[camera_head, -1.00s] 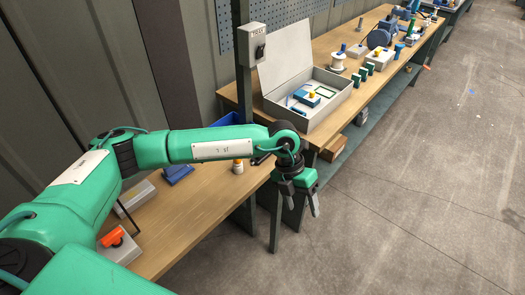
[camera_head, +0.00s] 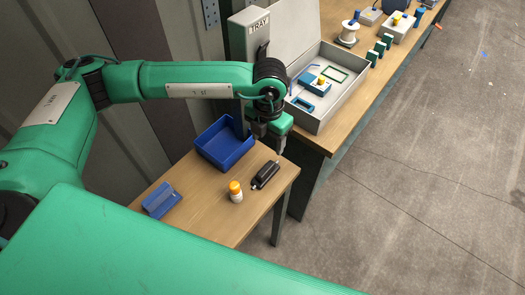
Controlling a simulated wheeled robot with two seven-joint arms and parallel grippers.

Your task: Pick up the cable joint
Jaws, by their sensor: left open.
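The cable joint appears to be the black, elongated piece with light metal ends (camera_head: 266,174). It lies on the small wooden table (camera_head: 205,205) near the table's right edge. My left gripper (camera_head: 270,144) is open and empty, with its fingers pointing down. In the picture it shows just above the cable joint, apart from it, near the table's back right corner. My right gripper is not in view.
A blue bin (camera_head: 224,150) stands behind the cable joint to the left. A white bottle with an orange cap (camera_head: 235,191) stands close by at its left. A blue holder (camera_head: 161,200) is farther left. A longer bench with an open grey case (camera_head: 318,120) is behind.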

